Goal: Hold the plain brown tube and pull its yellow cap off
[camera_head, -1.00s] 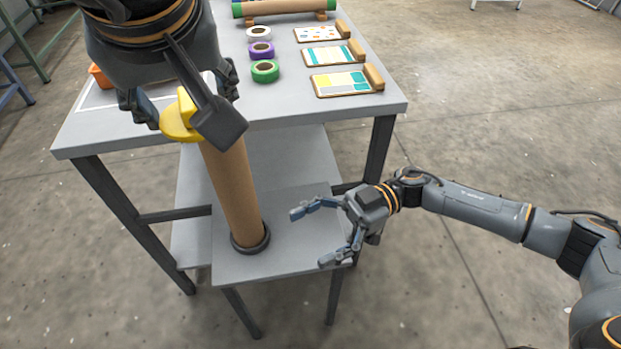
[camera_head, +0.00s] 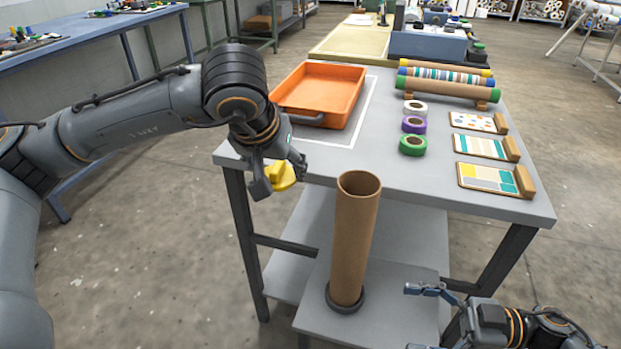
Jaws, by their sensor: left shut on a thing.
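The plain brown tube (camera_head: 353,240) stands upright in a dark ring holder (camera_head: 345,299) on the low grey shelf in front of the table. Its top end is open and bare. The yellow cap (camera_head: 281,176) is off the tube, up and to its left. My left gripper (camera_head: 280,180) is shut on the yellow cap, near the table's front left edge. My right gripper (camera_head: 425,318) is open and empty, low to the right of the tube and apart from it. Its lower finger is partly cut off by the frame's bottom edge.
An orange tray (camera_head: 322,92) lies at the table's left. Capped tubes (camera_head: 447,88) rest on a rack at the back right. Several tape rolls (camera_head: 413,145) and sample boards (camera_head: 488,178) lie on the right. The table's front middle is clear.

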